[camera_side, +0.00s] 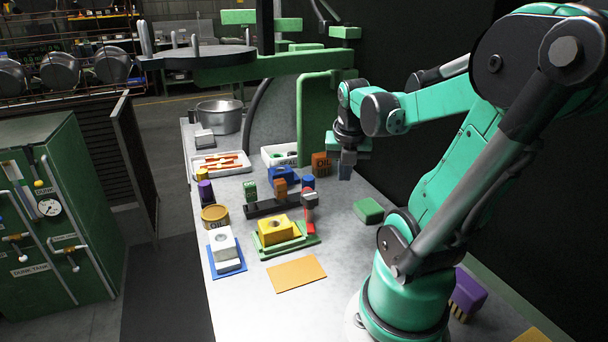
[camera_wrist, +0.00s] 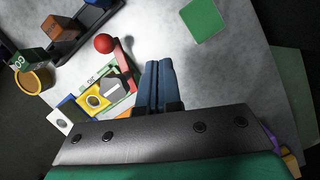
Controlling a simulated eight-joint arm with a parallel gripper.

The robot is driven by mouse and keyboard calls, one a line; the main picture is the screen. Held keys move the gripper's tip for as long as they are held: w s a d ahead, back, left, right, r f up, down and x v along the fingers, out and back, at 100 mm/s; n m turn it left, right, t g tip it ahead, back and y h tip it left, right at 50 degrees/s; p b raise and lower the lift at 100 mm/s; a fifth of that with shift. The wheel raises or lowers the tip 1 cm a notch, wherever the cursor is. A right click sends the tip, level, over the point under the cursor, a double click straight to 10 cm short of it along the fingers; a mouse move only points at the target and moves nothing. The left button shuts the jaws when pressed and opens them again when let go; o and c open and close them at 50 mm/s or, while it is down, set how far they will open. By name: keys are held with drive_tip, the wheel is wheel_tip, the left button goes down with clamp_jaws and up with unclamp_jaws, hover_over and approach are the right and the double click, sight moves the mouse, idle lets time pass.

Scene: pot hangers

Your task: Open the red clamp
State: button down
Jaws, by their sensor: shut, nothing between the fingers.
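The red clamp (camera_side: 309,214) stands upright at the right end of a green fixture (camera_side: 268,250) that carries a yellow block (camera_side: 275,231). In the wrist view a round red knob (camera_wrist: 104,43) shows left of my fingers, with the yellow block (camera_wrist: 97,101) below it. I cannot tell surely whether this knob belongs to the clamp. My gripper (camera_side: 346,165) is above the table, behind and to the right of the clamp, apart from it. Its blue-grey fingers (camera_wrist: 158,75) are together and empty, pointing at bare table.
A green block (camera_side: 368,210) lies right of the clamp. An orange mat (camera_side: 296,273) lies in front.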

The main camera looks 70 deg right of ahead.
drive_tip(key=shift+s+a+r, duration=0.1)
drive_tip(key=shift+s+r, duration=0.15)
drive_tip(key=shift+r, duration=0.55)
drive_tip(key=shift+s+d+r, duration=0.1)
drive_tip(key=shift+s+r, duration=0.15)
drive_tip(key=shift+r, duration=0.6)
drive_tip(key=shift+s+a+r, duration=0.1)
drive_tip(key=shift+s+r, duration=0.15)
drive_tip(key=shift+r, duration=0.55)
drive_tip(key=w+a+f+m+t+y, duration=0.1)
drive_tip(key=w+a+m+t, duration=0.2)
drive_tip(key=w+a+m, duration=0.3)
drive_tip(key=w+a+f+m+t+y, duration=0.2)
drive_tip(key=w+a+m, duration=0.5)
drive_tip(key=a+m, duration=0.8)
drive_tip(key=shift+w+a+m+t, duration=0.15)
drive_tip(key=shift+a+m+t, duration=0.15)
drive_tip(key=shift+m+t, duration=0.15)
